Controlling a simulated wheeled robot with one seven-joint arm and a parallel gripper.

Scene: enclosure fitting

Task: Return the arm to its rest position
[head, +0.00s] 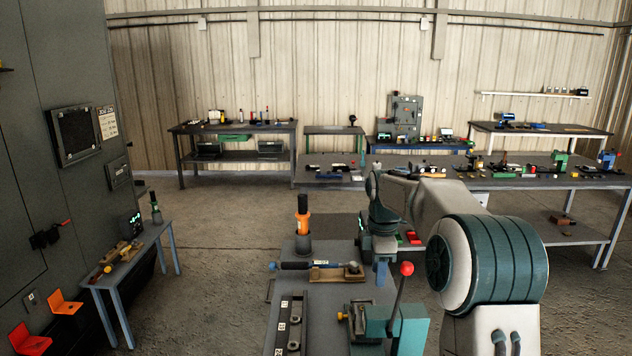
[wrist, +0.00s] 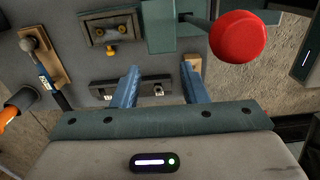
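My arm reaches over the near workbench (head: 335,300), and my gripper (head: 381,280) points down above its right part. In the wrist view my gripper (wrist: 159,75) has its two blue fingers well apart with nothing held between them. Below them, some way off, lies a dark rail (wrist: 130,87) with small metal parts. The red ball knob (wrist: 238,37) of a teal lever press (wrist: 172,38) stands close to the right finger.
The near bench holds an orange-handled tool (head: 302,215) in a cup, a blue-and-black handled tool (head: 310,265) on a wooden block and a numbered black rail (head: 290,325). A small side table (head: 150,245) and grey cabinet (head: 60,150) stand left. Open floor (head: 215,235) lies between.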

